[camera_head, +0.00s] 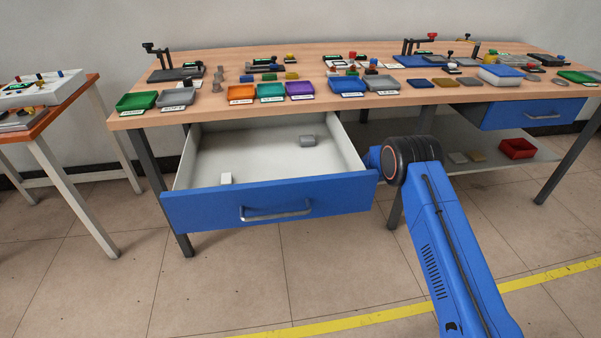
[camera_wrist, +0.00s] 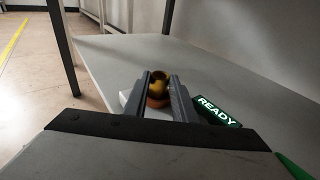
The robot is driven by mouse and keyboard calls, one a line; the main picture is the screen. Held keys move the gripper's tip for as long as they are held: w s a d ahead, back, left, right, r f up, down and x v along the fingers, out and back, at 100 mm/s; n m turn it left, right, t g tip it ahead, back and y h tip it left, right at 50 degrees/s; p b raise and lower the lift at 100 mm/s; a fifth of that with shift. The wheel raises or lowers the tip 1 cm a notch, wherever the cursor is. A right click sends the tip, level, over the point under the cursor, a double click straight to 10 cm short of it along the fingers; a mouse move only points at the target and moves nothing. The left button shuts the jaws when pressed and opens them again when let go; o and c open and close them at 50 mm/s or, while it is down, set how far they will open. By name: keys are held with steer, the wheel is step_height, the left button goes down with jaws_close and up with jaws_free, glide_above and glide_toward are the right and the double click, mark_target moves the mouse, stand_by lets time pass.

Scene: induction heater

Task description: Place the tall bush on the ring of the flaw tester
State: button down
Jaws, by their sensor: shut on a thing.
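In the wrist view my gripper (camera_wrist: 160,78) is shut on a rounded, brass-coloured piece, which I take to be the tall bush (camera_wrist: 158,86). Its height is hard to judge from this angle. Right below it in the picture is an orange-brown ring (camera_wrist: 155,102). The ring belongs to a low white device, the flaw tester (camera_wrist: 127,99), partly hidden behind my fingers. I cannot tell whether the bush touches the ring. A green sign reading READY (camera_wrist: 217,110) is beside it on the right. In the head view my gripper and the tester are hidden.
The tester is on a grey lower shelf (camera_wrist: 235,75) with bare room around it. In the head view, an open blue-fronted drawer (camera_head: 270,207) is left of my arm. A red tray (camera_head: 517,149) is on the lower shelf. The wooden tabletop (camera_head: 215,112) above is crowded.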

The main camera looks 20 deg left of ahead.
steer(key=c, duration=1.5)
jaws_free()
steer(key=shift+f, duration=0.2)
steer(key=shift+o, duration=0.2)
steer(key=s+d+r, duration=0.1)
steer(key=d+r, duration=0.1)
steer(key=d, duration=0.9)
steer(key=shift+s+d, duration=0.25)
steer(key=shift+d, duration=0.1)
